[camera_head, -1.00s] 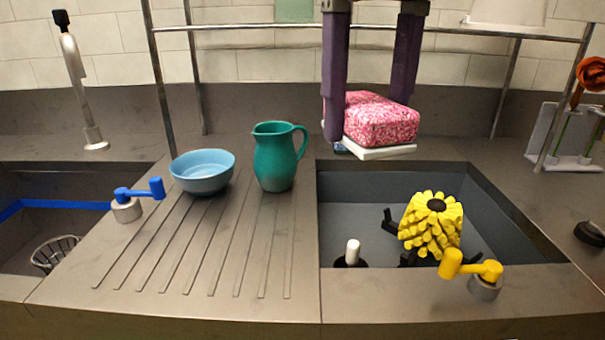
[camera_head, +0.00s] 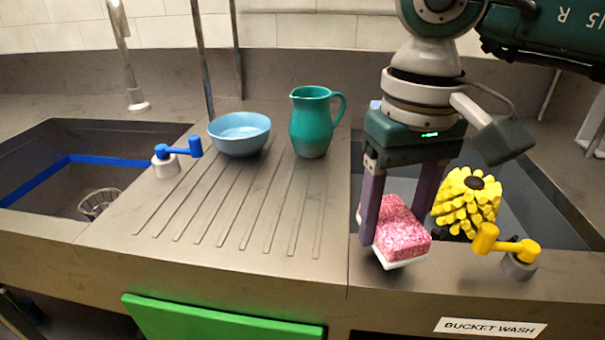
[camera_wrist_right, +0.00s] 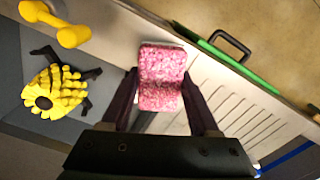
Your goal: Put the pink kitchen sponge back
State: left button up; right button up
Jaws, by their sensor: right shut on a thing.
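My right gripper (camera_head: 396,222) is shut on the pink kitchen sponge (camera_head: 403,238), with its purple fingers on either side. The sponge is speckled pink with a white layer below. In the head view it shows over the front left edge of the right-hand sink (camera_head: 535,200); its exact height above the rim cannot be told. In the right wrist view the sponge (camera_wrist_right: 161,75) sits between the fingers of my right gripper (camera_wrist_right: 162,92), over the pale counter. My left gripper is in neither view.
A yellow brush (camera_head: 467,200) and yellow tap handle (camera_head: 505,243) are close to the sponge. A teal jug (camera_head: 312,125) and blue bowl (camera_head: 239,134) stand on the ribbed drainboard (camera_head: 240,215). A green panel (camera_head: 215,320) hangs on the counter front.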

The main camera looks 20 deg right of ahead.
aim_at(390, 238)
notch_tip(390, 238, down, 3)
jog(key=shift+r, duration=0.1)
jog(key=o, duration=1.3)
